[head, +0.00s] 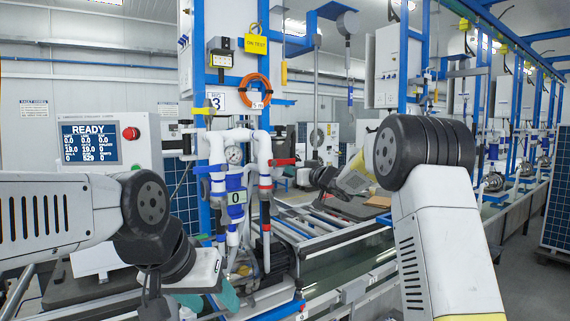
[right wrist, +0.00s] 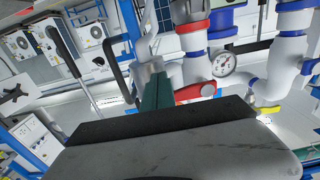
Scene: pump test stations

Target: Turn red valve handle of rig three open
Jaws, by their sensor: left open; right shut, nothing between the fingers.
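Rig three carries a "3" sign (head: 216,101) and white pipes with a pressure gauge (head: 234,155). Its red valve handle (head: 283,162) sticks out to the right, crosswise to the vertical white pipe. In the right wrist view the red handle (right wrist: 195,92) lies just beside the teal fingertips. My right gripper (head: 294,174) is shut and empty, close to the handle's outer end; the fingers (right wrist: 162,90) partly cover the view there, and I cannot tell whether they touch it. My left gripper (head: 208,299) is open and empty, low in front of the rig, its teal fingertips showing.
A control panel (head: 90,143) reading "READY" stands at the left. An orange hose coil (head: 255,91) hangs above the pipes. A dark pump motor (head: 268,262) sits below. Blue frame posts flank the pipes. More rigs run back along the right.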

